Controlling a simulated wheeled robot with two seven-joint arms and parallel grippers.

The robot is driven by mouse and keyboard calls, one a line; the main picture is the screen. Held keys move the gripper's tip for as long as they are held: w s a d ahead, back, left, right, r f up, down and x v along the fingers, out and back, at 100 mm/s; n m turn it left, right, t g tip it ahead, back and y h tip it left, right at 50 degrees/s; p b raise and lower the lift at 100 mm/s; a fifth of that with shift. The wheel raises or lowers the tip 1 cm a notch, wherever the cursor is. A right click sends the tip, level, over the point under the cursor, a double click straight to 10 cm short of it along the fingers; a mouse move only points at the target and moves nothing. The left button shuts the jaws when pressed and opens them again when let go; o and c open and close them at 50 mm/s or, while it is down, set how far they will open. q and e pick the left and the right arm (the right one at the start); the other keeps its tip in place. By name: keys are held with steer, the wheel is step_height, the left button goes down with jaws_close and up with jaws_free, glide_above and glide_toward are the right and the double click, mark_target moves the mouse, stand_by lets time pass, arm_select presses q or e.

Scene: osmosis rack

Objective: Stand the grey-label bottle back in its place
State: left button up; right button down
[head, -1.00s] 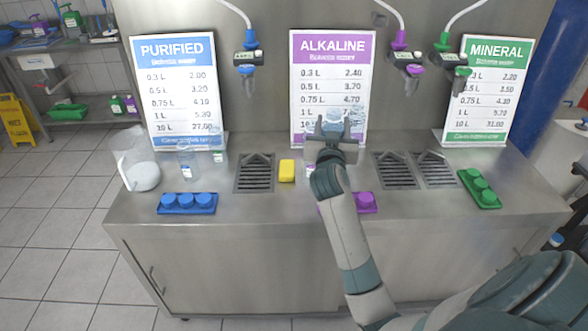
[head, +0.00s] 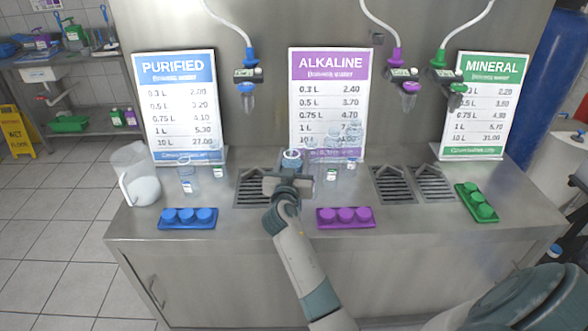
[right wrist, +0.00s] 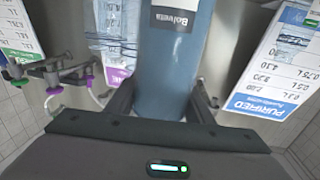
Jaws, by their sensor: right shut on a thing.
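My right gripper (head: 289,180) is shut on a bluish bottle (head: 292,157) that stands up roughly upright in its jaws. It is over the counter by the left drain grate. In the right wrist view the bottle (right wrist: 170,75) fills the middle between the two fingers, and its dark grey label (right wrist: 178,16) reads partly "Bolvena". The bottle's base is hidden, so I cannot tell whether it touches the counter. Clear bottles (head: 331,168) stand before the purple alkaline sign (head: 327,70). My left gripper is not in view.
A clear jug (head: 140,180) and a clear bottle (head: 187,178) stand at left. Drain grates (head: 394,184) lie at right. Filling nozzles (head: 247,85) hang above.

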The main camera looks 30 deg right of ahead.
step_height(320, 180, down, 4)
steer(key=shift+r+p, duration=0.1)
steer(key=shift+p, duration=0.4)
steer(key=c, duration=0.9)
jaws_free()
steer(key=shift+f, duration=0.2)
